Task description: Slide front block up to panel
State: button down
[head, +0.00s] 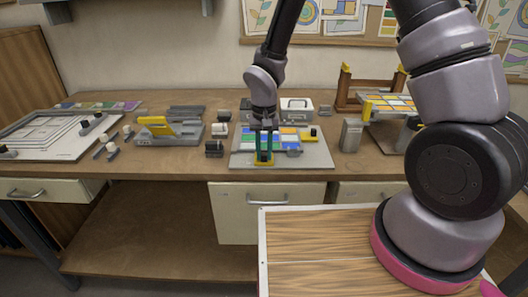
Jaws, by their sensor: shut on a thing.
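The panel (286,139), a flat piece with blue, green, yellow and white fields, lies on a light grey board (309,160) on the bench. The front block (264,162) is small and yellow and sits on the board at the panel's front edge, left of its middle. My gripper (264,153) points down from above and is shut on the front block. The fingers hide part of the block and panel, so I cannot tell whether block and panel touch. A second yellow block (311,131) with a dark knob stands at the panel's right side.
A grey fixture with a yellow top (160,128) and small dark clamps (215,147) stand to the left. A grey upright block (351,135) and a wooden rack (368,92) stand to the right. The board's front strip is clear.

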jog(key=shift+w, duration=0.1)
jog(key=shift+w, duration=1.35)
jog(key=c, duration=0.7)
grip_release()
jog(key=shift+r, duration=0.1)
notch_tip(320, 180, up, 11)
jog(key=shift+f, duration=0.15)
jog(key=shift+d, duration=0.1)
